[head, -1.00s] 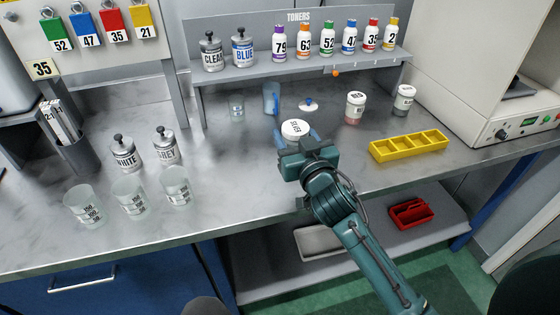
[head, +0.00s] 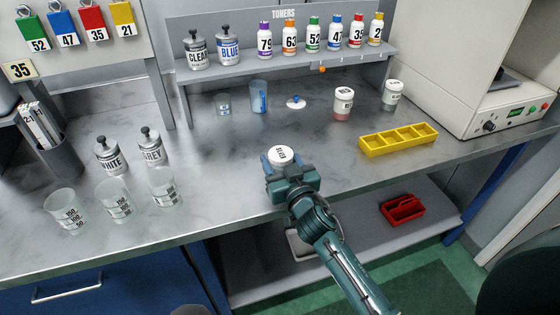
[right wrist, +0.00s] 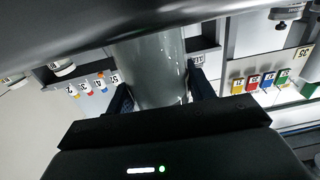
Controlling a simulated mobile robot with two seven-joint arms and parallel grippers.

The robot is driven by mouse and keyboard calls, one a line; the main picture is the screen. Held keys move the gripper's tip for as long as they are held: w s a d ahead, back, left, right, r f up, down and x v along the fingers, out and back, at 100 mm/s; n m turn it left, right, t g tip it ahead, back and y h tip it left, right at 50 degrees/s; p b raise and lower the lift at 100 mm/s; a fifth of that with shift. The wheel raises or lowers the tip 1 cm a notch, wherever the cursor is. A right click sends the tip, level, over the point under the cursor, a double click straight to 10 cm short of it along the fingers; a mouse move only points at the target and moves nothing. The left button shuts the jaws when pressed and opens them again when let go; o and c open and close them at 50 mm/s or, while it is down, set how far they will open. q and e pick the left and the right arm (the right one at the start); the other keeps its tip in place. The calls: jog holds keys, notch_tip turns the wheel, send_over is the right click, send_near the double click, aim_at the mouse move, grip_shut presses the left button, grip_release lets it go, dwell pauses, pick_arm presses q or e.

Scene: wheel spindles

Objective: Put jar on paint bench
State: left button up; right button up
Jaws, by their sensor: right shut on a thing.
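The jar (head: 281,155) has a round white lid with a dark label, too small to read surely. In the right wrist view its smooth grey-green body (right wrist: 160,65) fills the middle between the fingers. My right gripper (head: 281,164) is shut on the jar, near the front edge of the grey metal paint bench (head: 225,160). I cannot tell whether the jar touches the bench top. My left gripper is not in view.
Cans and clear cups (head: 114,199) stand at the left. A toner shelf (head: 280,68) is at the back, with a loose lid (head: 296,102) before it. Two white-lidded jars (head: 342,103) and a yellow tray (head: 398,139) are at the right. The bench's middle is clear.

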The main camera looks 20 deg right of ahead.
jog(key=shift+f, duration=0.1)
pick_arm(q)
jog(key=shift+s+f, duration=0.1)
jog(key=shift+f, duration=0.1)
pick_arm(e)
jog(key=o, duration=1.1)
jog(key=s+b, duration=0.1)
jog(key=s, duration=1)
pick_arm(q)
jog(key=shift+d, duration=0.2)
pick_arm(e)
jog(key=s+f+g, duration=0.2)
jog(key=s+f, duration=0.3)
jog(key=s+a+f+n+g+y, duration=0.1)
jog(key=s+f+g, duration=0.1)
jog(key=s+f, duration=0.2)
jog(key=s+a+f+n+g+y, duration=0.1)
jog(key=s+f+g, duration=0.2)
jog(key=s+f, duration=0.2)
jog(key=shift+s+a+f, duration=0.15)
jog(key=shift+s+f, duration=0.2)
jog(key=shift+f, duration=0.45)
